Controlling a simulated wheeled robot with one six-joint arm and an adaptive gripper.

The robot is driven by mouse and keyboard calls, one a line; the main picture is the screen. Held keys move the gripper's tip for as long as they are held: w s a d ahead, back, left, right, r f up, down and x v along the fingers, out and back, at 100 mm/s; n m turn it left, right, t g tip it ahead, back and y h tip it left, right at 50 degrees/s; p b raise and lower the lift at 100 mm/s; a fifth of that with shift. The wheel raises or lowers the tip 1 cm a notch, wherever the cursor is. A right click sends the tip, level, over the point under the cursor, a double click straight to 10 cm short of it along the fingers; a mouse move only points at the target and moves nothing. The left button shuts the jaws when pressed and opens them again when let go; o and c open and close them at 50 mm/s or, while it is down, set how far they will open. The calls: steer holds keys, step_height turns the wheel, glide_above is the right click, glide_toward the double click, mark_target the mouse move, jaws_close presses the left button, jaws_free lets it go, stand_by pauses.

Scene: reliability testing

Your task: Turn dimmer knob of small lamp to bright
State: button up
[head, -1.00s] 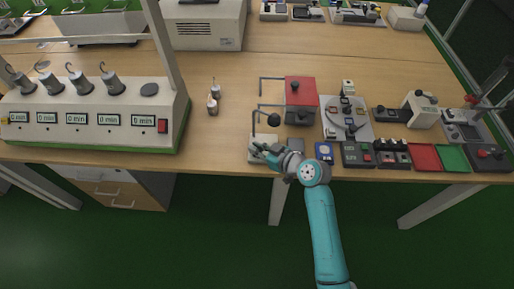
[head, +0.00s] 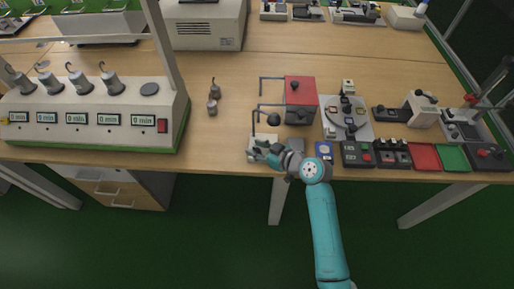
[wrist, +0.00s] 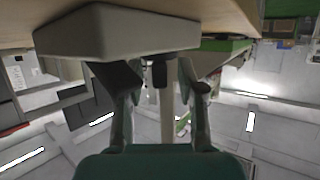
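The small lamp has a pale box base (head: 263,138) at the table's front edge, with a thin dark stem and a round black head (head: 273,119) above it. My gripper (head: 256,153) is at the front of this base and hides part of it. In the wrist view the pale base (wrist: 120,32) fills the upper left. A small dark knob (wrist: 159,73) shows between the two fingers of my gripper (wrist: 158,82). The fingers are apart, with visible gaps beside the knob. Whether the lamp is lit cannot be told.
A red box (head: 300,92) stands just behind and right of the lamp. A blue-marked device (head: 324,151) and a dark button box (head: 357,154) lie along the front edge to the right.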

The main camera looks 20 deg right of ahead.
steer(key=v, duration=1.2)
steer(key=shift+f, duration=0.1)
